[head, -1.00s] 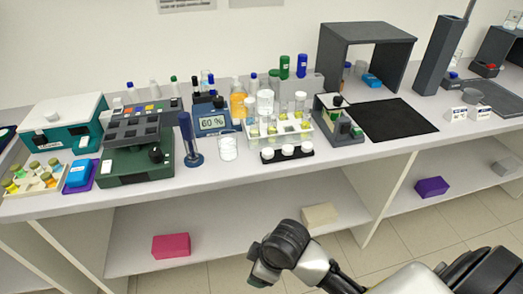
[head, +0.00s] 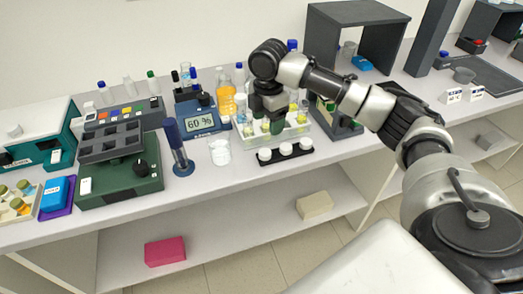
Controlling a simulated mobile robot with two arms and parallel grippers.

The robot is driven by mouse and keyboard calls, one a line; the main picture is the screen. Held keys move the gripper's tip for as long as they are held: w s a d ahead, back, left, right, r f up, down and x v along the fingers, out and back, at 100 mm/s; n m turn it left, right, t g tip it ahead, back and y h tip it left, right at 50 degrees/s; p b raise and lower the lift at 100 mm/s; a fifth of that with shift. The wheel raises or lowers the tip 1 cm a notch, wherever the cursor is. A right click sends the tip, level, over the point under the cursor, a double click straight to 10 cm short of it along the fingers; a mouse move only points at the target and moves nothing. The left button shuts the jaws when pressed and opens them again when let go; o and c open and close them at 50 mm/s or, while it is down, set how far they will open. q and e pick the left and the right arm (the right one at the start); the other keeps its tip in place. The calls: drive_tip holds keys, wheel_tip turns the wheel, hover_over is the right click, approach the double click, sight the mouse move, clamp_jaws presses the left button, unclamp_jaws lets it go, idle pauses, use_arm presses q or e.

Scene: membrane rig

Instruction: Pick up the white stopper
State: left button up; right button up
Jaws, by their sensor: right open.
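Three white stoppers sit in a row on a black strip (head: 270,161) at the bench's front edge: a left one (head: 264,154), a middle one (head: 285,149) and a right one (head: 305,144). I cannot tell which one the task means. My right gripper (head: 275,124) points down over the tube rack (head: 296,132) just behind the stoppers. It is open, and its fingertips are partly lost against the tubes. It holds no stopper that I can see. My arm hides part of the rack and the glassware behind it. My left gripper is out of view.
A glass beaker (head: 220,152) and a blue humidity display (head: 198,121) stand left of the rack. A dark green device (head: 120,185) is further left. A dark open-fronted box (head: 360,32) stands at back right. The shelf below holds a pink block (head: 165,251).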

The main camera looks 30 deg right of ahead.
hover_over(265, 152)
drive_tip(key=d, duration=0.1)
drive_tip(key=f, duration=0.5)
drive_tip(key=shift+w+f, duration=0.1)
drive_tip(key=shift+w, duration=0.1)
drive_tip(key=f, duration=0.1)
drive_tip(key=f+p, duration=0.1)
drive_tip(key=f, duration=0.1)
drive_tip(key=a+f, duration=0.1)
drive_tip(key=shift+s+f+p, duration=0.15)
drive_tip(key=shift+s+p, duration=0.1)
drive_tip(key=shift+p, duration=0.1)
drive_tip(key=shift+f, duration=0.45)
drive_tip(key=c, duration=0.9)
